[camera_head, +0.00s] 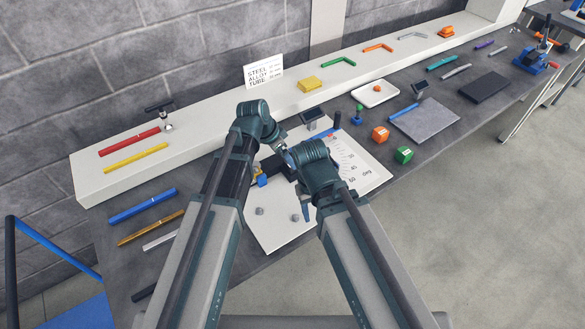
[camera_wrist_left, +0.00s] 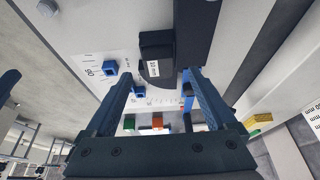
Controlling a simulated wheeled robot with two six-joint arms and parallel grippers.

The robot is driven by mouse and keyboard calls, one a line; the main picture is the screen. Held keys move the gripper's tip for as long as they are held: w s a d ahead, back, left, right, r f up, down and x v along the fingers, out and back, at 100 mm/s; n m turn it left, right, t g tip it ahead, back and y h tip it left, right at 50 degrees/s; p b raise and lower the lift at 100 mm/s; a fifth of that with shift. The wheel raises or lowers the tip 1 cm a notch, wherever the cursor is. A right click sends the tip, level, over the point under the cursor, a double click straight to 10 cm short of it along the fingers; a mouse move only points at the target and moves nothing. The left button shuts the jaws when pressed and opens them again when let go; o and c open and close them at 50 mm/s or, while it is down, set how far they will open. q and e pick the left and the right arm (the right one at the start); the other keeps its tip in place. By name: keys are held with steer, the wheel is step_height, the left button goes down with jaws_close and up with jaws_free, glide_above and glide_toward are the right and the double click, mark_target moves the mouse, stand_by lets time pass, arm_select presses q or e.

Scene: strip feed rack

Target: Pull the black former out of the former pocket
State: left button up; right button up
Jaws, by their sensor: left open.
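In the left wrist view, the black former (camera_wrist_left: 158,62) has a white label on its face. It shows between and beyond the fingertips of my left gripper (camera_wrist_left: 160,76), which is open. I cannot tell whether a finger touches it. The former pocket cannot be made out clearly around it. In the head view, my left arm reaches over the white bending board (camera_head: 275,232), and its fingers are mostly hidden.
Small blue blocks (camera_wrist_left: 110,68) sit on the board near the left finger. An orange block (camera_head: 380,134) and a green block (camera_head: 403,155) stand to the right. Coloured strips, such as a blue one (camera_head: 143,206), lie at left. A raised white shelf (camera_head: 225,115) runs along the wall.

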arm_select(q)
steer(key=b+x, duration=0.4)
steer(key=x, duration=0.1)
arm_select(e)
glide_above(313, 230)
step_height(313, 230, down, 5)
steer(key=shift+r, duration=0.15)
arm_select(q)
steer(key=shift+d+r, duration=0.1)
arm_select(e)
steer(key=shift+r, duration=0.15)
arm_select(q)
steer(key=shift+c, duration=0.2)
jaws_close()
